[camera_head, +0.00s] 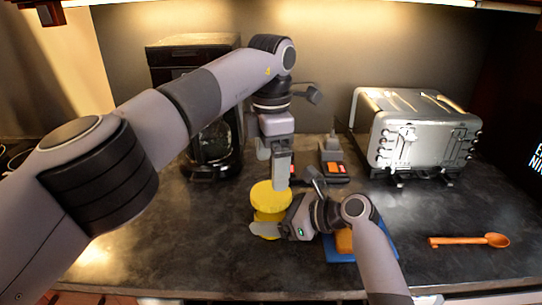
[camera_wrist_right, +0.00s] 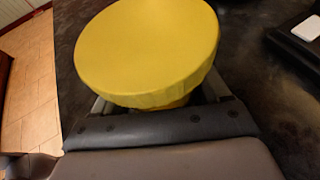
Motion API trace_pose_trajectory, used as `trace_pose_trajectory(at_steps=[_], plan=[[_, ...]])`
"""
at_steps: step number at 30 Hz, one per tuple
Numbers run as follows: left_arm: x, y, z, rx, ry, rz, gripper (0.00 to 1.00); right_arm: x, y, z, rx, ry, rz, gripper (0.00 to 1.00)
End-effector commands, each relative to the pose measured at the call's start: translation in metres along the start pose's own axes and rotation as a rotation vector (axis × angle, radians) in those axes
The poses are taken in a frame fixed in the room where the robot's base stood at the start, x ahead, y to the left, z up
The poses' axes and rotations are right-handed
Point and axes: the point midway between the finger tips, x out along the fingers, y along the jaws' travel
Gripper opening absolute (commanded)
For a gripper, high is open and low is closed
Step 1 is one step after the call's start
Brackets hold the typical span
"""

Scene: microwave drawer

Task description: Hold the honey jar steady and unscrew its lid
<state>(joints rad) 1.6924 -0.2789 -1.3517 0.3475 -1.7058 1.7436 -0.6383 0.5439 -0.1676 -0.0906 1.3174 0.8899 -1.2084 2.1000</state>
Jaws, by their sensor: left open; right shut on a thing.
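The honey jar (camera_head: 267,216) is yellow and stands upright on the dark counter, topped by a wide, round yellow lid (camera_head: 271,194). In the right wrist view the lid (camera_wrist_right: 146,50) fills the upper middle and hides most of the jar below it. My right gripper (camera_head: 268,230) is shut on the jar's body from the right, below the lid; its fingertips are mostly hidden under the lid in the wrist view. My left gripper (camera_head: 274,168) points down from above, open and empty, with its fingers just above or beside the lid. I cannot tell whether they touch it.
A blue board (camera_head: 335,254) with an orange block (camera_head: 344,240) lies right of the jar, partly behind my right arm. A coffee maker (camera_head: 195,50) and silver toaster (camera_head: 405,130) stand behind. An orange spoon (camera_head: 465,240) lies at the right. The counter's front left is clear.

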Motion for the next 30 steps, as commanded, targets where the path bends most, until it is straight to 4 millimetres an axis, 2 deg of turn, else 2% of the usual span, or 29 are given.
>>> trace_pose_trajectory(at_steps=[6, 14, 20, 30], plan=[[-0.013, 0.000, 0.000, 0.215, 0.000, 0.001, 1.00, 0.000, 0.000, 0.000, 0.000, 0.000, 0.000, 0.00], [-0.013, 0.000, -0.001, 0.308, 0.000, -0.001, 1.00, 0.000, 0.000, 0.000, 0.000, 0.000, 0.000, 0.00], [0.006, 0.000, -0.001, 0.308, 0.002, -0.002, 1.00, 0.000, 0.000, 0.000, 0.000, 0.000, 0.000, 0.00], [0.053, -0.001, -0.001, 0.305, 0.001, -0.002, 1.00, 0.000, 0.000, 0.000, 0.000, 0.000, 0.000, 0.00]])
